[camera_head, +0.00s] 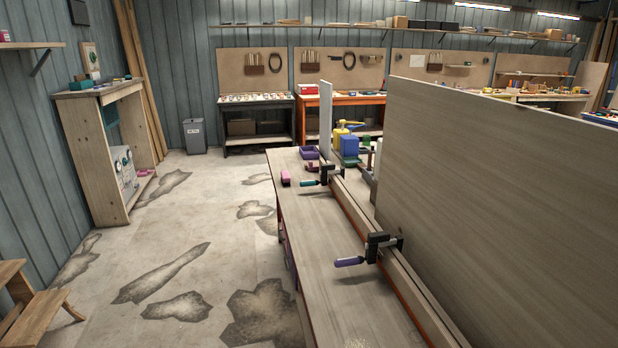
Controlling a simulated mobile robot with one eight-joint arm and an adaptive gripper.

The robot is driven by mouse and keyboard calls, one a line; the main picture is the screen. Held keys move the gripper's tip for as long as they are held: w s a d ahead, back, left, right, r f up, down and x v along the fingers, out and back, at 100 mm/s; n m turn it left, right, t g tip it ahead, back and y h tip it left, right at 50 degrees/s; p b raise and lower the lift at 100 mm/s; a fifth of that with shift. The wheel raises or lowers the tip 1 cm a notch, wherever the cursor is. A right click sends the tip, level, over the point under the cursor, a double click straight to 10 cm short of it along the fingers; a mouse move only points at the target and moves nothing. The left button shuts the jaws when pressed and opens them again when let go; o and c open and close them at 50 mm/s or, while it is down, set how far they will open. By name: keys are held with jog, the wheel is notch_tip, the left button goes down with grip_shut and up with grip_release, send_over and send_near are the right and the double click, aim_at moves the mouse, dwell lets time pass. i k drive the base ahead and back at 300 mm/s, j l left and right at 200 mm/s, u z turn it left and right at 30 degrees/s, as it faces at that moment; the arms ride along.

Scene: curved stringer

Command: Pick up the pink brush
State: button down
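A small pink brush (285,179) lies on the wooden workbench (340,255), close to its left edge near the far end. It looks like a short block with a darker lower side; its details are too small to tell. Nothing touches it in view. My gripper and arm do not show in this view.
A clamp with a teal handle (311,183) sits right of the brush, and one with a purple handle (349,262) is nearer. A tall panel (490,205) blocks the right side. The floor (190,265) on the left is open.

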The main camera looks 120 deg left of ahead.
aim_at(285, 178)
jog(key=u, duration=3.95)
